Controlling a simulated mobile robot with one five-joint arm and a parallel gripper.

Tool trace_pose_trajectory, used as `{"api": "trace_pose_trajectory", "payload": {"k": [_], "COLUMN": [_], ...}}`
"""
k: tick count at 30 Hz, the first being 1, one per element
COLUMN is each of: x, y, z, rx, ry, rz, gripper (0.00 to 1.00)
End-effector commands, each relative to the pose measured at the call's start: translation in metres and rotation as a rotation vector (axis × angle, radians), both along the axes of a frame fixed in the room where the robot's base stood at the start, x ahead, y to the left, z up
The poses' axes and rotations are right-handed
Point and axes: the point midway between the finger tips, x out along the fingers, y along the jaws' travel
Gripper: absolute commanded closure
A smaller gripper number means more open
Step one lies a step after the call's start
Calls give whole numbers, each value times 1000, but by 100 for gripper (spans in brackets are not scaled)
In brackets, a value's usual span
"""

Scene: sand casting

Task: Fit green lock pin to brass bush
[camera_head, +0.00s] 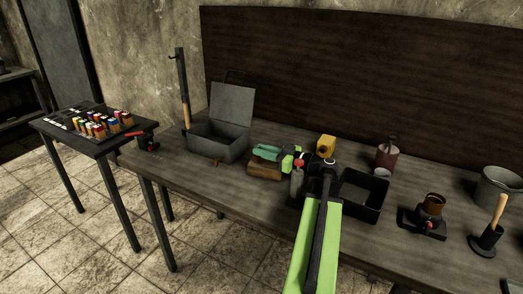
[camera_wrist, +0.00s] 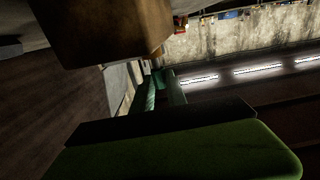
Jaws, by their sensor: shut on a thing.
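My gripper (camera_head: 258,152) reaches left from the end of my lime-green arm, low over a brown wooden block (camera_head: 264,169). Its green jaws also show in the wrist view (camera_wrist: 164,84). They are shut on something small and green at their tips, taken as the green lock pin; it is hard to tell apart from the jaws. A small brass piece (camera_head: 217,163), likely the brass bush, stands on the table left of the block and in front of the grey box, apart from my gripper. The block fills the top of the wrist view (camera_wrist: 100,30).
An open grey box (camera_head: 217,143) stands behind the brass piece. A red-handled clamp (camera_head: 149,145) sits at the table's left end.

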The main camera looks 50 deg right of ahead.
Motion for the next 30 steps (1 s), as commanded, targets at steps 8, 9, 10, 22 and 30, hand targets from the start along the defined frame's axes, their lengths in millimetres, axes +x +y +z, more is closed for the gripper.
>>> {"api": "trace_pose_trajectory", "payload": {"k": [8,9,10,22,30], "x": [-3,-4,-4,-4,-4], "y": [-6,-6,-6,-6,-5], "z": [-9,-8,-8,6,6], "rx": [4,4,4,3,2], "ry": [-8,-8,-8,-7,-6], "rz": [-9,-9,-9,-10,-9], "gripper": [100,100,100,100,100]}}
